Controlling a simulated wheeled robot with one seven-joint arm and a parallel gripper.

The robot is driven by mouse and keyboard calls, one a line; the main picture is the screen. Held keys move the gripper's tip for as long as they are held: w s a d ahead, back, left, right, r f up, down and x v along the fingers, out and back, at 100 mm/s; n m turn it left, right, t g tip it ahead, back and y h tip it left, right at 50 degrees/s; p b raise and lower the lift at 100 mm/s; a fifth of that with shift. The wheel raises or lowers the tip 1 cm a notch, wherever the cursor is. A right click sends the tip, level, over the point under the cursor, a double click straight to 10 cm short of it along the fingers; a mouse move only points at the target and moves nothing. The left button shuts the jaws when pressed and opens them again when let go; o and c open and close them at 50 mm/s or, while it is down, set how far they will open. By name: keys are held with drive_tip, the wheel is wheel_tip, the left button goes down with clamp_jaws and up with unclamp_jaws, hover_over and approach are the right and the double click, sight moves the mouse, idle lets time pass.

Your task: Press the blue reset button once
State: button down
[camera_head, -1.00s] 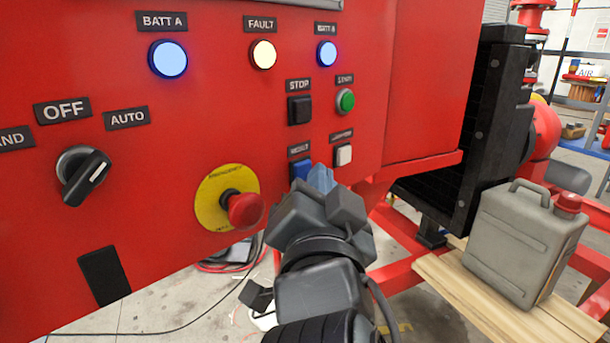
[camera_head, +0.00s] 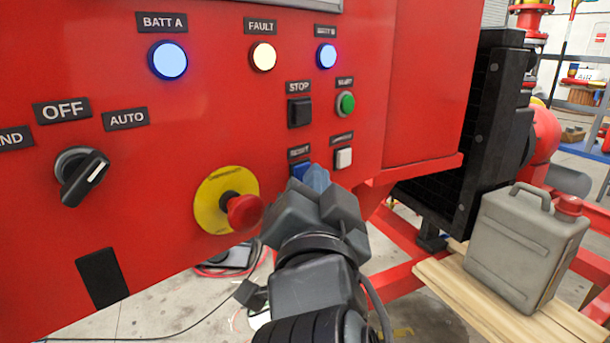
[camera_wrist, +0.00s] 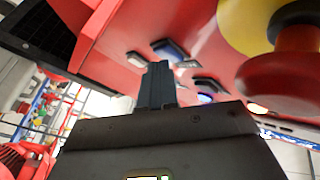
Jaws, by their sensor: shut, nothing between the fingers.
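The blue reset button (camera_head: 300,171) sits on the red panel under its small label, below the black STOP button (camera_head: 299,111). My gripper (camera_head: 318,178) is shut and empty, its bluish fingertips just in front of the reset button and covering its lower right part. In the wrist view, the shut fingers (camera_wrist: 157,85) point up toward the panel. The dark, blue-edged reset button (camera_wrist: 170,49) shows just beyond their tips. I cannot tell whether the tips touch it.
The red emergency stop (camera_head: 244,213) on its yellow disc juts out close to my gripper's left; it looms in the wrist view (camera_wrist: 285,80). A white button (camera_head: 343,158) and a green start button (camera_head: 346,104) are near. A grey canister (camera_head: 525,245) stands right.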

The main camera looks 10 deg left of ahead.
idle(0.6)
drive_tip(key=shift+s+d, duration=0.45)
drive_tip(key=shift+d, duration=0.15)
drive_tip(key=shift+d, duration=0.1)
drive_tip(key=s+d, duration=0.1)
drive_tip(key=d, duration=0.1)
drive_tip(key=s+d, duration=0.1)
drive_tip(key=s, duration=0.1)
drive_tip(key=shift+d, duration=0.4)
idle(0.4)
